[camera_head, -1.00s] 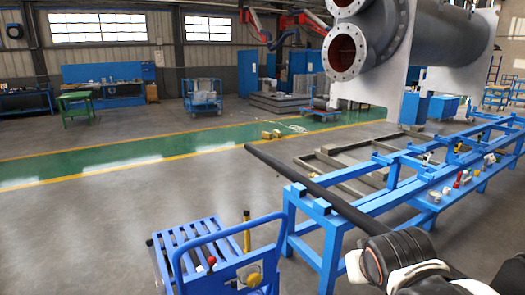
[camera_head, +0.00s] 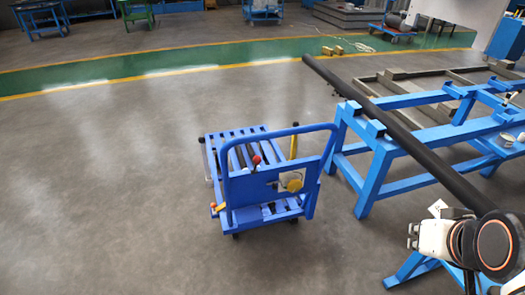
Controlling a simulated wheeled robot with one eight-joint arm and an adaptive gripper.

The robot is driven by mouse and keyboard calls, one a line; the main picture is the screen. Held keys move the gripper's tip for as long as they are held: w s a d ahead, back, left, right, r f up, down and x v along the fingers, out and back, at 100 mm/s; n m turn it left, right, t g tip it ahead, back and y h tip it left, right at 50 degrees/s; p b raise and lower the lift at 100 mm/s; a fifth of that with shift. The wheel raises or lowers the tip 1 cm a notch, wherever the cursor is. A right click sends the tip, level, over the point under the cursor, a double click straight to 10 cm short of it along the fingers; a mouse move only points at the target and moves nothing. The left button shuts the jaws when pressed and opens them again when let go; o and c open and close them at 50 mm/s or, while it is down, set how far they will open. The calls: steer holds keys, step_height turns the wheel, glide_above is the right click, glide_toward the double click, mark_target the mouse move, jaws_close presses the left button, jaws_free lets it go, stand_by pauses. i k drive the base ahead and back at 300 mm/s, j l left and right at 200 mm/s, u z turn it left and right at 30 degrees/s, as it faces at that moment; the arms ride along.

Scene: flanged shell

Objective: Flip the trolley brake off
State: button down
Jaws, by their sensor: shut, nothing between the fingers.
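The blue trolley (camera_head: 229,158) stands on the floor near the picture's centre, with its bent push handle on the near side and a slatted deck behind it. A red-knobbed lever (camera_head: 256,160) shows on its near panel. A yellow upright rod with a dark top (camera_head: 294,146) and a round yellow part (camera_head: 294,184) are at its right. A small orange-and-red part (camera_head: 218,207) is at its lower left. I cannot tell which of these is the brake. Parts of my arm show at the lower right, well apart from the trolley; my gripper's fingers are not seen.
A blue workbench frame (camera_head: 378,170) stands right of the trolley, with a long dark bar (camera_head: 400,135) lying across it. A grey frame (camera_head: 428,82) lies behind. The floor (camera_head: 100,190) left of and in front of the trolley is clear.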

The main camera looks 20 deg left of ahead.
mark_target(257, 160)
steer(key=i+j, duration=0.2)
steer(key=j, duration=0.15)
steer(key=i+j, duration=0.2)
steer(key=j, duration=0.15)
steer(key=i+j+z, duration=0.1)
steer(key=j, duration=0.3)
steer(key=i+j, duration=0.45)
steer(key=j, duration=0.25)
steer(key=i+j+z, duration=0.1)
steer(key=j, duration=0.3)
steer(key=j+z, duration=0.1)
steer(key=j, duration=1.65)
